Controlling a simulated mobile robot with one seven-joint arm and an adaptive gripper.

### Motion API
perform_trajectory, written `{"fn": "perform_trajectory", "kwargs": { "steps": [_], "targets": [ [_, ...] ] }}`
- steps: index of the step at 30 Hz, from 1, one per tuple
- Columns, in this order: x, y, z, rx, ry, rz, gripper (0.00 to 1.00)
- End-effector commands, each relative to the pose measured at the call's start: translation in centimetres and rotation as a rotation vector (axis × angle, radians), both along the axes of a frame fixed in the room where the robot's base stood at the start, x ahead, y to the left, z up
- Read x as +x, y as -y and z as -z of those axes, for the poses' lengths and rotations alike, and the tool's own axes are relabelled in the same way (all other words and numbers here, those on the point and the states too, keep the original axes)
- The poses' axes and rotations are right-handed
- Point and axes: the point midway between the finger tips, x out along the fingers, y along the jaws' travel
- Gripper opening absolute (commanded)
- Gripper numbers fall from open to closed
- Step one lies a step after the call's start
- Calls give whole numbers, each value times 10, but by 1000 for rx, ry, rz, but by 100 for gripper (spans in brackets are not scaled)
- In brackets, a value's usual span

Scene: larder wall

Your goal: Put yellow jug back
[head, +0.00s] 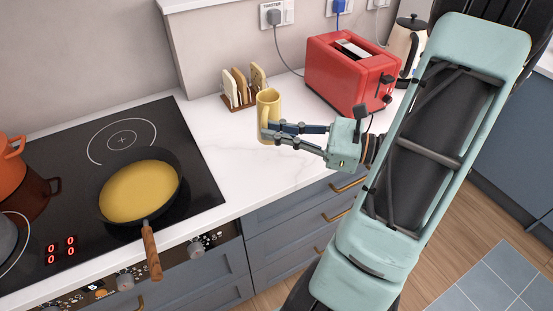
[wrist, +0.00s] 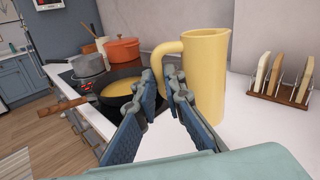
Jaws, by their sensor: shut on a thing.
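The yellow jug (head: 268,108) is upright at the white counter, just in front of the toast rack in the head view. My gripper (head: 269,130) reaches it from the right, with its fingers at the jug's lower part. In the wrist view the jug (wrist: 207,75) stands right of the fingers, and its handle (wrist: 160,58) comes down between the fingertips. My gripper (wrist: 166,80) is shut on this handle. I cannot tell whether the jug's base touches the counter.
A toast rack (head: 240,103) with bread slices stands behind the jug. A red toaster (head: 340,75) and a kettle (head: 405,45) are at the right. A frying pan (head: 140,190) with yellow contents sits on the black hob (head: 195,150) at the left. The counter front (head: 255,175) is clear.

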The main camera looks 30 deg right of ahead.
Motion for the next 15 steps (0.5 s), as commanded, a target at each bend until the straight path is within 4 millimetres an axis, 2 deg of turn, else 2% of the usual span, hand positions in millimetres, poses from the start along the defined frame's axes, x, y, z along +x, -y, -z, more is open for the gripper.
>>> {"fn": "perform_trajectory", "kwargs": {
  "steps": [1,6,10,15],
  "targets": [
    [-13,3,1,-7,4,21,0],
    [-51,5,-16,-9,4,76,0],
    [-73,1,-26,-6,3,109,0],
    [-90,-5,-34,-5,2,134,0]
  ]
}}
